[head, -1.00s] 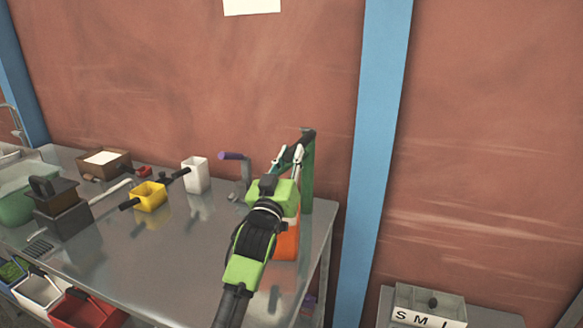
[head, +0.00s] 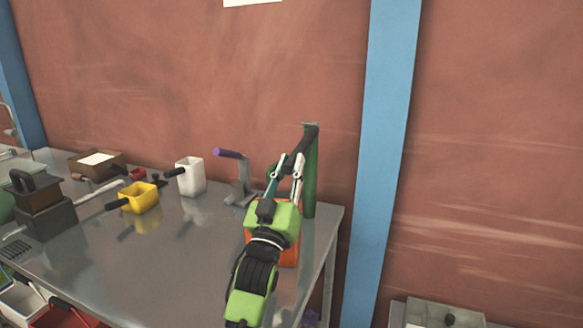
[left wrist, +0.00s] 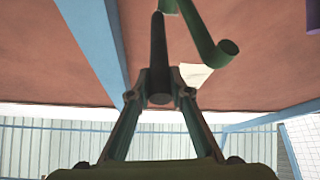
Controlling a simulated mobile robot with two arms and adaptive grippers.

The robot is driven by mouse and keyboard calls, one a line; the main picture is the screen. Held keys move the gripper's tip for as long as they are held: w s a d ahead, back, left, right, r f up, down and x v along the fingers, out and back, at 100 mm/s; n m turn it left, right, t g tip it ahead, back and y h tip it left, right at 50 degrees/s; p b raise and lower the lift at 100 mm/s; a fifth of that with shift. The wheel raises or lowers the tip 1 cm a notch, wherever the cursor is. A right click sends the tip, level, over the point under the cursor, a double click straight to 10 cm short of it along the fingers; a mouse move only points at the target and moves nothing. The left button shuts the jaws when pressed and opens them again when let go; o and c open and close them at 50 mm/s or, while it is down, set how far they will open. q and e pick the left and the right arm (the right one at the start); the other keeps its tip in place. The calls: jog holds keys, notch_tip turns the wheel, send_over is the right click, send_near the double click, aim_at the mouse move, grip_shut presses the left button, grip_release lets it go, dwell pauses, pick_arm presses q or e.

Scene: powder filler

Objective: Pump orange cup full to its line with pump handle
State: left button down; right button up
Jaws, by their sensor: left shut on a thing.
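A green pump post (head: 311,185) stands at the right end of the metal table. A dark pump handle (head: 301,143) slopes from its top toward me. My left gripper (head: 286,163) is shut on this handle. In the left wrist view the handle (left wrist: 158,45) ends as a dark round bar between the fingertips (left wrist: 160,85). An orange cup (head: 290,256) is below and behind my left gripper, which hides most of it. Its fill level and line are hidden. A green pipe (left wrist: 200,32) shows above the fingers in the wrist view. My right gripper is not in view.
A metal lever with a purple grip (head: 228,153) stands left of the post. A white cup (head: 190,175) and a yellow cup (head: 138,199) stand farther left on the table (head: 185,245). A blue column (head: 385,150) rises right of the table.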

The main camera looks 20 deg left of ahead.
pick_arm(q)
jog(key=c, duration=1.8)
grip_release()
jog(key=shift+c, duration=0.2)
jog(key=v, duration=1.2)
